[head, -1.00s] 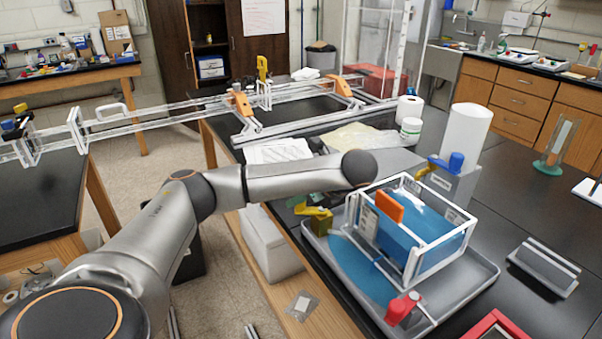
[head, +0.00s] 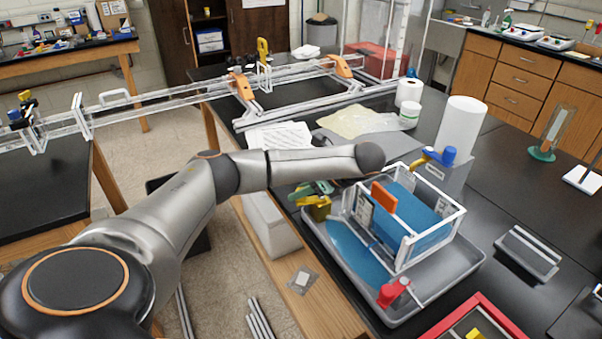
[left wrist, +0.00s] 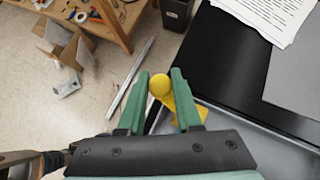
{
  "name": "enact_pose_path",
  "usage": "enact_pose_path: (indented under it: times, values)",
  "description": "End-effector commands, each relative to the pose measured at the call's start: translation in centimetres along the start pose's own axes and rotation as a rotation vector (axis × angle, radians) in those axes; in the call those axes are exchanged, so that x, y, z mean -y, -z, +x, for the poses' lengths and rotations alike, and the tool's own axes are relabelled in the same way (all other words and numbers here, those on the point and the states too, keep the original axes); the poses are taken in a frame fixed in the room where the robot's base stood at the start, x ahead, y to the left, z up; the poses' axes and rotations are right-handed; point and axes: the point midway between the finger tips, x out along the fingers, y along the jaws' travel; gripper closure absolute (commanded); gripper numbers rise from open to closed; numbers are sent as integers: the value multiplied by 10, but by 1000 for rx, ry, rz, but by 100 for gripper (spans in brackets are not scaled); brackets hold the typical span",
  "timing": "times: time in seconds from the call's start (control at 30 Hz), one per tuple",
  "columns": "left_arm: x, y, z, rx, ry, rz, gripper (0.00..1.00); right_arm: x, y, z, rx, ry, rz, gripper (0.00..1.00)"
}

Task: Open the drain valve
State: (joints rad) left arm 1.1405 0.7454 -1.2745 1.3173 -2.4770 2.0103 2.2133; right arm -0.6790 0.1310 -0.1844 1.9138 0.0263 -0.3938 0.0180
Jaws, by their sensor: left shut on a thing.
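A yellow valve (head: 316,206) sits at the left rim of the grey tray (head: 434,298). My left gripper (head: 312,190), with green fingers, is at this valve, beyond my arm's end. In the left wrist view, a round yellow knob (left wrist: 160,85) is between the green fingertips of my left gripper (left wrist: 160,74), which is shut on it. A yellow piece below the knob is partly hidden by the fingers. A red valve (head: 394,291) is at the tray's front, and a blue-topped valve (head: 446,156) is behind. I cannot tell from labels which is the drain valve. My right gripper is not in view.
A clear box frame with blue contents (head: 404,225) and an orange plate (head: 384,196) stands in the tray. A white roll (head: 461,128) stands behind. Papers (head: 281,137) lie left of it. A red-edged tray (head: 480,318) is at the front right.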

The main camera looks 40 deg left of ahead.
Motion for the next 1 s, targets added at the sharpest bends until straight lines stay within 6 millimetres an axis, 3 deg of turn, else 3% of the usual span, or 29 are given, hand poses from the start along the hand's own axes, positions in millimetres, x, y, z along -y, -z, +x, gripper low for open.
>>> enact_pose_path:
  times: [0.1,0.13,0.37,0.73,1.0]
  values:
    - [0,0,0,0,-1,2,100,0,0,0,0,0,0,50]
    - [0,0,0,0,-1,2,63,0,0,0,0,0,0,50]
    - [0,0,0,0,0,2,38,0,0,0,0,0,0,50]
    - [0,0,-4,-2,2,3,37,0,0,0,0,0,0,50]
    - [1,-2,-29,1,5,0,37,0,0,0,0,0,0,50]
